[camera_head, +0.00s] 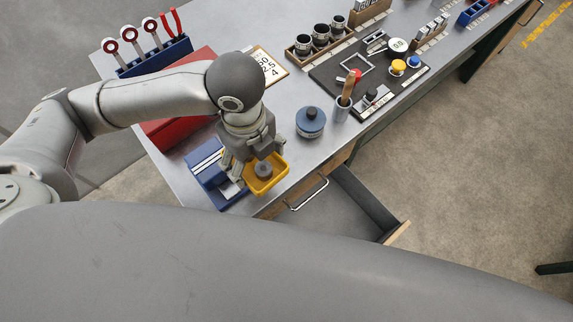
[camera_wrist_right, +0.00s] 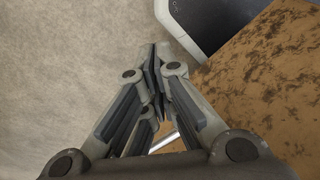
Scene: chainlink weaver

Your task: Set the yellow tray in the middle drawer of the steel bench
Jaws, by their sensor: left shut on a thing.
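The yellow tray (camera_head: 280,183) is in my left gripper (camera_head: 250,176), which is shut on it at the near edge of the steel bench (camera_head: 283,147). A grey round piece (camera_head: 263,169) sits in the tray. An open drawer (camera_head: 345,211) with a grey inside juts from the bench, right of and below the tray in the head view. Its near part is hidden by my own body, and I cannot tell which drawer it is. My right gripper (camera_wrist_right: 156,82) shows only in the right wrist view, with its fingers together and nothing visible between them.
A blue holder (camera_head: 207,174) lies beside the tray. A blue-lidded pot (camera_head: 310,122) and a grey cup with a wooden handle (camera_head: 341,108) stand nearby. A red box (camera_head: 168,130) lies behind my left arm. A metal handle (camera_head: 308,194) sticks out beside the open drawer.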

